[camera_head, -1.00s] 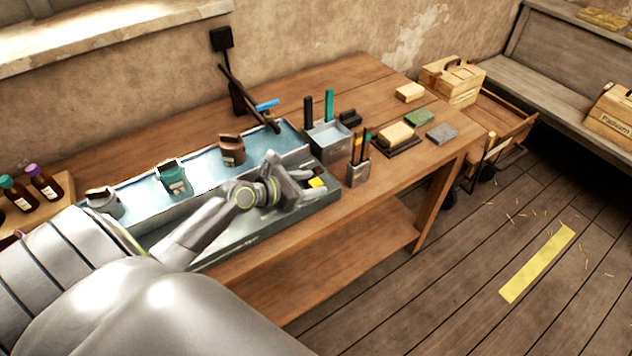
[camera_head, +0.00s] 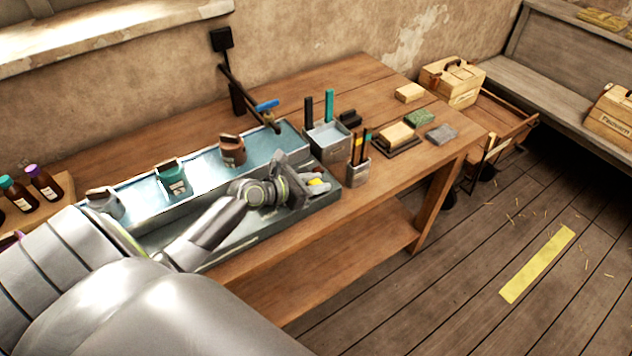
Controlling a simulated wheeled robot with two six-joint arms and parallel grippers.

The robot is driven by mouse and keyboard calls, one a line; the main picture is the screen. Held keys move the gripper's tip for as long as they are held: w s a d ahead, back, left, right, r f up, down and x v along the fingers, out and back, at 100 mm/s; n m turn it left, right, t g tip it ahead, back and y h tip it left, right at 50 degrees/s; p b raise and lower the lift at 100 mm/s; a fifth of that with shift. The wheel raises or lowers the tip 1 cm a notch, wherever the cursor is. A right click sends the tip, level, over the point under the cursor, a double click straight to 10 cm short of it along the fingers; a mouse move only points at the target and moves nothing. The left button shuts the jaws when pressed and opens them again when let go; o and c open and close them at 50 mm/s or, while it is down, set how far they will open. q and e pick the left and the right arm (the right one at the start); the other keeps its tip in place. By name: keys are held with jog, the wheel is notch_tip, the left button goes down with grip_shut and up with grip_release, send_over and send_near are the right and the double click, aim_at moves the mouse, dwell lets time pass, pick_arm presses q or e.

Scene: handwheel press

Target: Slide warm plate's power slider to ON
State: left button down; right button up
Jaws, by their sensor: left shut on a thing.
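The warm plate (camera_head: 206,171) is a long grey unit with a pale blue top, lying along the workbench. Its lower front ledge (camera_head: 252,226) runs along the near side. My left gripper (camera_head: 312,188) is at the right end of this ledge, shut on what appears to be the power slider. A small yellow and red part (camera_head: 317,182) shows beside the fingers; the gripper hides most of the slider and its markings, so I cannot read its position. My right gripper is not in view.
A teal pot (camera_head: 174,181), a brown pot (camera_head: 232,151) and a grey pot (camera_head: 104,203) stand on the plate. A grey bin (camera_head: 329,141) and a pen cup (camera_head: 358,172) stand close right of my gripper. Bottles (camera_head: 43,183) are at left.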

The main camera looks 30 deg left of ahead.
pick_arm(q)
jog(key=shift+w+a, duration=0.3)
jog(key=shift+a, duration=0.45)
jog(key=shift+w+a, duration=0.25)
jog(key=shift+a, duration=0.45)
jog(key=c, duration=1.1)
grip_release()
jog(key=shift+r, duration=0.1)
notch_tip(320, 180, up, 10)
jog(key=shift+f+p, duration=0.1)
jog(key=shift+p, duration=0.9)
